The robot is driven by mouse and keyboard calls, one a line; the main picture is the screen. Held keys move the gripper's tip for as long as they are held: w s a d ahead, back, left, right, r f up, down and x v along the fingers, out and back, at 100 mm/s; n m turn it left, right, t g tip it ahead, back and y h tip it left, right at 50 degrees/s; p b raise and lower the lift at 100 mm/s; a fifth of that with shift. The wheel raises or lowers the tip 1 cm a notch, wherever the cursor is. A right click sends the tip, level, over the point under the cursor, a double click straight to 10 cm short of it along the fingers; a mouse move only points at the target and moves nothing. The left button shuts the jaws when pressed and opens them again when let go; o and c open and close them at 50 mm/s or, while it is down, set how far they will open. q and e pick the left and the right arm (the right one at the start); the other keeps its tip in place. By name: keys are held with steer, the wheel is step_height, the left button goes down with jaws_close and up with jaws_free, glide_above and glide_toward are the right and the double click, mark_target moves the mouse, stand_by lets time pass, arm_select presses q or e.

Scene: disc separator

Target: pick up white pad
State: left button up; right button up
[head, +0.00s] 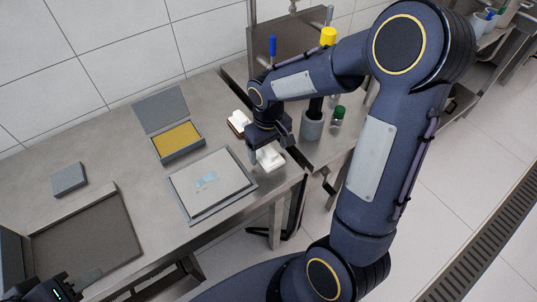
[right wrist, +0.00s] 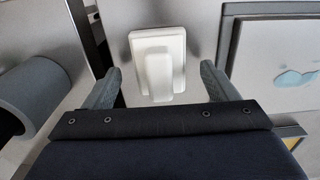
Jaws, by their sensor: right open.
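The white pad (head: 270,158) lies on the metal table near its right front edge; it has a raised narrower block on a wider base. In the right wrist view the white pad (right wrist: 157,47) lies ahead, between the two fingers. My right gripper (head: 268,147) is open and empty, just above and behind the pad in the head view; its spread fingers also show in the right wrist view (right wrist: 161,74). My left gripper (head: 82,284) is partly in view at the bottom left; its jaw opening cannot be made out.
A grey tray with a pale plate (head: 213,190) lies left of the pad. Behind are an open box with yellow contents (head: 180,138) and a brown-based white item (head: 239,121). A grey cup (head: 312,126) stands to the right. A shallow bin (head: 90,238) lies at left.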

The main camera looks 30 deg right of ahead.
steer(key=shift+f, duration=0.7)
steer(key=c, duration=1.1)
steer(key=shift+r, duration=0.1)
steer(key=shift+r, duration=0.55)
steer(key=s+a+r, duration=0.2)
steer(key=a+r, duration=0.2)
steer(key=s+a+r, duration=0.2)
steer(key=a+r, duration=0.2)
steer(key=s+a+r, duration=0.3)
steer(key=a, duration=0.1)
steer(key=shift+s+r, duration=0.1)
steer(key=shift+r, duration=0.3)
